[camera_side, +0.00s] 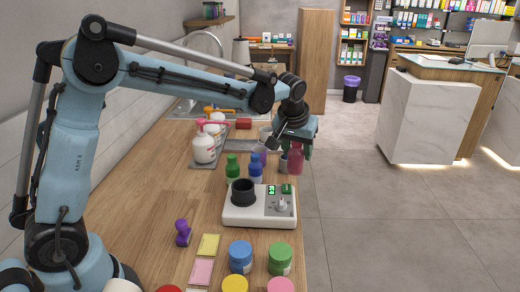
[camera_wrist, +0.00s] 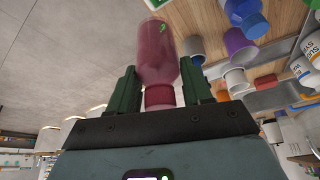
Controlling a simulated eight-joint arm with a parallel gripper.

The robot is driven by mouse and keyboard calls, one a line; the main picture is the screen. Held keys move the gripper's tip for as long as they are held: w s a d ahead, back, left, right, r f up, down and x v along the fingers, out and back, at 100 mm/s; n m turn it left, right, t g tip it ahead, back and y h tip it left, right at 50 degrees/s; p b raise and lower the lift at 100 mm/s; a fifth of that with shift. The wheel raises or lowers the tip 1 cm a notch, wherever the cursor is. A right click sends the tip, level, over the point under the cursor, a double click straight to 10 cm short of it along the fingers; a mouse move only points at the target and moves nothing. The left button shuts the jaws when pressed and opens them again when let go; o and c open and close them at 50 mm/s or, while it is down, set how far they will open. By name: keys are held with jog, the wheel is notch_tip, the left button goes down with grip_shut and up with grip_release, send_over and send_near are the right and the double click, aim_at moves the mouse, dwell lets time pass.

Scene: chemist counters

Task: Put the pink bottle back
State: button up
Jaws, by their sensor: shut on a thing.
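The pink bottle (camera_side: 295,162) is held at the right edge of the wooden counter in the side view, to the right of the small bottles and cups. In the wrist view the pink bottle (camera_wrist: 157,50) is between the two dark green fingers of my gripper (camera_wrist: 160,76), which close around its neck and cap end. In the side view my gripper (camera_side: 297,143) is above the bottle with its fingers beside the bottle's top. I cannot tell whether the bottle's base touches the counter.
A green bottle (camera_side: 232,168) and a blue bottle (camera_side: 256,172) stand left of my gripper. A grey cup (camera_wrist: 192,46) and a purple cup (camera_wrist: 238,44) are close by. A white device (camera_side: 258,213) with a dark cup stands nearer the camera. Floor lies to the right.

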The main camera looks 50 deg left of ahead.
jog(key=shift+w+a+f, duration=0.5)
jog(key=shift+a+f, duration=0.6)
jog(key=shift+f, duration=0.3)
jog(key=shift+w+a+f, duration=0.45)
jog(key=shift+a+f, duration=0.6)
jog(key=shift+f, duration=0.3)
jog(key=shift+w+a+f, duration=0.5)
jog(key=shift+a+f, duration=0.6)
jog(key=shift+f, duration=0.3)
jog(key=o, duration=1.2)
jog(key=shift+f, duration=0.15)
jog(key=shift+c, duration=0.2)
